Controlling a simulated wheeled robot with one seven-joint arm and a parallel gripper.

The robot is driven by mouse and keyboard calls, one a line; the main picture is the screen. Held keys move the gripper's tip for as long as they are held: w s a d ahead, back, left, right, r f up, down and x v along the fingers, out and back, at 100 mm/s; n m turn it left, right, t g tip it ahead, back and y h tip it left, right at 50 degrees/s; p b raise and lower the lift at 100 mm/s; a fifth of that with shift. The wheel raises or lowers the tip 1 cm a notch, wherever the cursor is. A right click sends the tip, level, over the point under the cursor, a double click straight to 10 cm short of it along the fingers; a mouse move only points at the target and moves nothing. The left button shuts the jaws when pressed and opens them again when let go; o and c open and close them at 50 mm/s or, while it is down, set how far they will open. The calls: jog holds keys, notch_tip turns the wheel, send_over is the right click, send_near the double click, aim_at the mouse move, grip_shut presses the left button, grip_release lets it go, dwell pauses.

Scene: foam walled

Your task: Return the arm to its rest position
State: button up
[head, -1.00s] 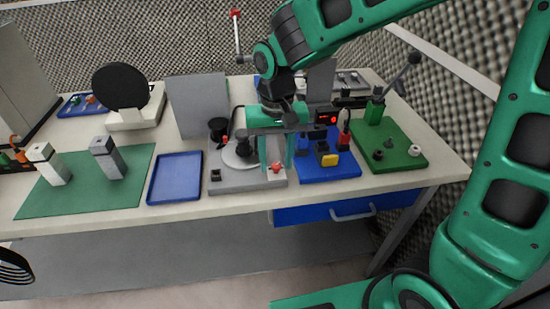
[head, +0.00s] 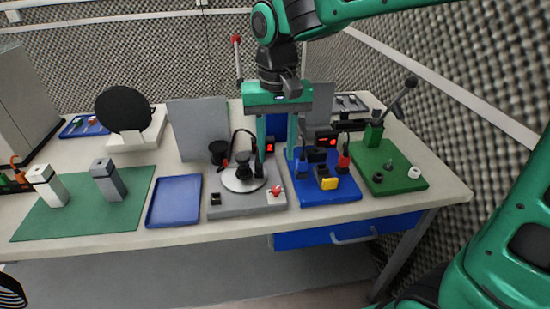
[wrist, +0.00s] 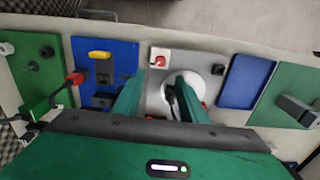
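My gripper (head: 276,152) hangs above the workbench, over the back of the grey station and the blue board. Its two green fingers point down and are spread apart. In the wrist view my gripper (wrist: 157,104) shows a wide gap between the fingers and nothing held. The grey station (head: 229,206) carries a round white plate with a black knob and a red button. The fingers appear apart from it, though the exact height is hard to tell.
A blue board (head: 330,191) with a yellow block and a green board (head: 405,180) with a lever stand to the right. A blue tray (head: 174,201) and a green mat (head: 85,222) with two upright blocks lie left. Grey panels and foam walls stand behind.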

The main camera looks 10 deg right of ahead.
jog(key=shift+r, duration=0.1)
jog(key=s+d+f+m, duration=0.15)
jog(key=s+d, duration=0.25)
jog(key=d, duration=0.7)
jog(key=s+d+f+m, duration=0.15)
jog(key=s+d, duration=0.25)
jog(key=d, duration=0.6)
jog(key=s+d+f+m, duration=0.2)
jog(key=s+d+f, duration=0.1)
jog(key=s+d, duration=0.6)
jog(key=s, duration=0.3)
jog(key=shift+s+f+m, duration=0.15)
jog(key=shift+s+m, duration=0.2)
jog(key=shift+m, duration=0.05)
jog(key=shift+d, duration=0.1)
jog(key=shift+w+f, duration=0.25)
jog(key=shift+w, duration=0.4)
